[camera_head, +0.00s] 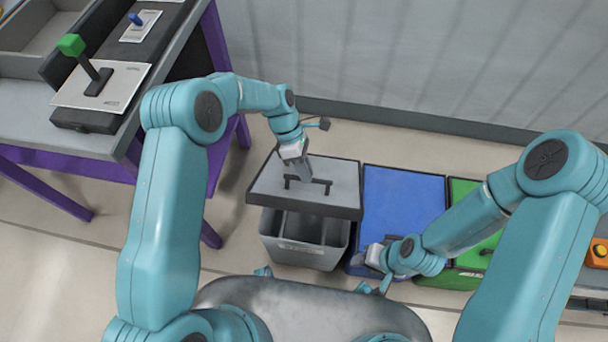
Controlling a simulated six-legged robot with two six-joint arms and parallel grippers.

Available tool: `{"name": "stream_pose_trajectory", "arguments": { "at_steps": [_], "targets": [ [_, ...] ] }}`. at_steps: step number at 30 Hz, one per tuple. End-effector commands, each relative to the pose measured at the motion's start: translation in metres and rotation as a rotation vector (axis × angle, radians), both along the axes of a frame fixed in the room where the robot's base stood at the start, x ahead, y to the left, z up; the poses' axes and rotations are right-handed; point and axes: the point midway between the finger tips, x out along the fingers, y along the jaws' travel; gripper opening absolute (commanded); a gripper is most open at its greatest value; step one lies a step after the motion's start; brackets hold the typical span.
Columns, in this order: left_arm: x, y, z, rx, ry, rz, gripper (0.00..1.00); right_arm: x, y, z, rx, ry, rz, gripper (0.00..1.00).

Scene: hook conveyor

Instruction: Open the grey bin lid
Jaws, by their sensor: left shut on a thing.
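The grey bin (305,254) stands on the floor in the middle of the view. Its grey lid (268,185) has a dark rim and a black bar handle (322,183). The lid sits above the bin, with its front edge apart from the bin's front rim, and part of the divided interior shows below it. My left gripper (304,177) points down at the lid and is shut on the handle; its fingertips partly cover the handle. My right gripper (368,258) is low beside the front of the blue-lidded bin, and its jaws are too small to read.
A blue-lidded bin (403,203) stands right beside the grey one, then a green-lidded bin (462,190). A purple-framed table (60,165) with a green-knobbed lever (88,66) is at upper left. A grey wall (430,60) runs behind the bins.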

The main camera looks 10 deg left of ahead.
Motion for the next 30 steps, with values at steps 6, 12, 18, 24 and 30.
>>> {"name": "stream_pose_trajectory", "arguments": {
  "at_steps": [6,12,18,24,30],
  "targets": [
    [0.0073,0.0008,-0.0022,0.001,-0.027,0.003,0.0,0.0001,0.0,-0.0013,0.0,0.0,0.0,0.43],
    [0.007,0.0009,-0.0027,0.001,-0.025,0.004,0.31,0.0001,0.0,-0.0014,0.0,0.0,0.0,0.43],
    [0.0059,0.0006,-0.0021,0.002,-0.022,0.004,0.38,0.0002,0.0,-0.0012,0.0,0.0,0.0,0.43],
    [0.0051,0.0004,-0.0016,0.001,-0.019,0.005,0.38,0.0,0.0,-0.0008,0.0,0.0,0.0,0.43],
    [0.0064,0.0021,0.0031,0.001,-0.018,0.004,0.38,0.0001,0.0,-0.0002,0.0,0.0,0.0,0.43]
  ]
}}
